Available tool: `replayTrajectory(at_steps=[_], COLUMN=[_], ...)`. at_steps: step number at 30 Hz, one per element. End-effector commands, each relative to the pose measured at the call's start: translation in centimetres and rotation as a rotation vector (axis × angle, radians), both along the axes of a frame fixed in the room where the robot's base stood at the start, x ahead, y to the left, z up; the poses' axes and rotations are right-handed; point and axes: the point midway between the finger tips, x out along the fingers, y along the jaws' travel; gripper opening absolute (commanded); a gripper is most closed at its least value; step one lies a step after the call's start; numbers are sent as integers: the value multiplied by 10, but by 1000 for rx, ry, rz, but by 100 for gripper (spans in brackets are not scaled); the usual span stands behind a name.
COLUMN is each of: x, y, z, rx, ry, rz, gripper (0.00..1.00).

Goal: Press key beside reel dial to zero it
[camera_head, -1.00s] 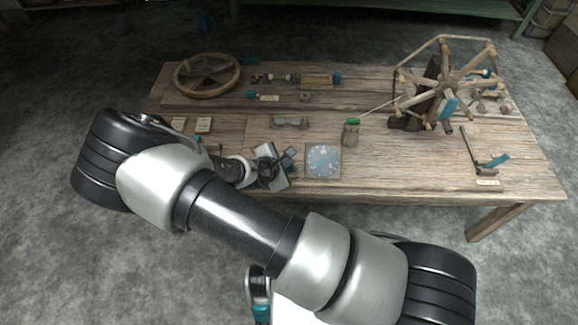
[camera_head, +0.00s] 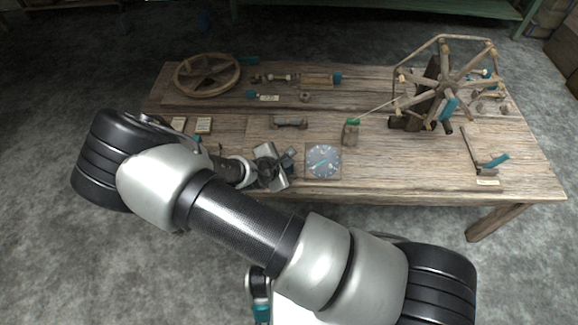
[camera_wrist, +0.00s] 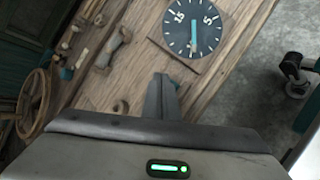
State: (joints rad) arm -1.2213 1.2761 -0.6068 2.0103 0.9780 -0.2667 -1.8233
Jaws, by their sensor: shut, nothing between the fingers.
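The reel dial (camera_head: 323,161) is a blue-grey round face with pale marks on a square wooden plate near the table's front edge. In the wrist view the dial (camera_wrist: 196,25) is at the top, with pale numbers and a light blue hand. My gripper (camera_head: 291,157) is just left of the dial, low over the table. In the wrist view its fingers (camera_wrist: 161,84) are together and empty, pointing at the wood beside the dial plate. I cannot make out the key; my gripper may hide it. I cannot tell whether the fingertips touch anything.
A spoked reel (camera_head: 447,86) stands at the right of the wooden table (camera_head: 400,170). A small block with a green top (camera_head: 351,133) is behind the dial. A wooden wheel (camera_head: 207,75) lies back left. A small wooden part (camera_head: 290,122) is behind my gripper.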

Motion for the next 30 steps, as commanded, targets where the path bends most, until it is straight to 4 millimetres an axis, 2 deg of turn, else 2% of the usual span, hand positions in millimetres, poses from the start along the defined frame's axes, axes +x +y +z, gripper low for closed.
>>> replayTrajectory(at_steps=[7,30], x=[0,0], y=[0,0], z=[-8,-13], rx=[-1,-1], ry=[-1,1], rz=[1,1], gripper=[0,0])
